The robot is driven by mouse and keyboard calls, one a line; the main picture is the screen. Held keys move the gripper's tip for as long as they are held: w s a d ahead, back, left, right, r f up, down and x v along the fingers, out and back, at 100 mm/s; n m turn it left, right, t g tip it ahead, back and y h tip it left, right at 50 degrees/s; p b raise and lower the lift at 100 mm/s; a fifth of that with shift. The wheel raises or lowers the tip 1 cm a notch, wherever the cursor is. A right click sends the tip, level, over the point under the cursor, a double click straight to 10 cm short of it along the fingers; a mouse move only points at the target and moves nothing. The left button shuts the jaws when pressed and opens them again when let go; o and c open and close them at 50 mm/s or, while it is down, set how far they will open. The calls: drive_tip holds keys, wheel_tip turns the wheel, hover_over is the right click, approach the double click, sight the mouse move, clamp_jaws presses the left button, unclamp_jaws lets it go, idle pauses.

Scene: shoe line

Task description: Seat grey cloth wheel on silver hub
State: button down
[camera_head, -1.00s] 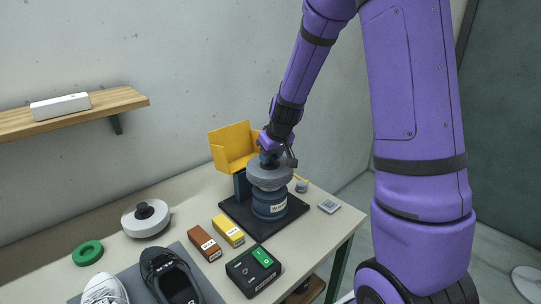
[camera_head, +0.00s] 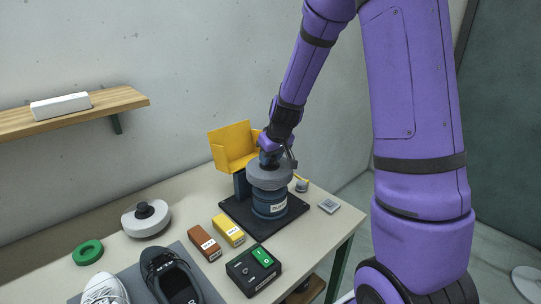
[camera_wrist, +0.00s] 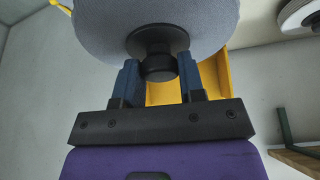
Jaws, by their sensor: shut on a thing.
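The grey cloth wheel (camera_head: 269,174) sits at the top of the blue motor body (camera_head: 269,202) of the polishing machine in the head view. My gripper (camera_head: 271,156) is above the wheel and shut on its black knob. In the wrist view the grey wheel (camera_wrist: 155,25) fills the top, with the black knob (camera_wrist: 159,62) between the two blue fingers of my gripper (camera_wrist: 159,75). The silver hub is hidden, so I cannot tell whether the wheel is fully on it.
A yellow guard (camera_head: 232,145) stands behind the machine, on a black base plate (camera_head: 240,216). A white wheel (camera_head: 146,220), a green ring (camera_head: 88,252), brown (camera_head: 204,243) and yellow blocks (camera_head: 229,231), a switch box (camera_head: 254,270) and shoes (camera_head: 170,276) lie to the left and front.

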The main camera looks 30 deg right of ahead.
drive_tip(key=shift+f, duration=0.35)
drive_tip(key=c, duration=1)
unclamp_jaws()
drive_tip(key=v, duration=1.1)
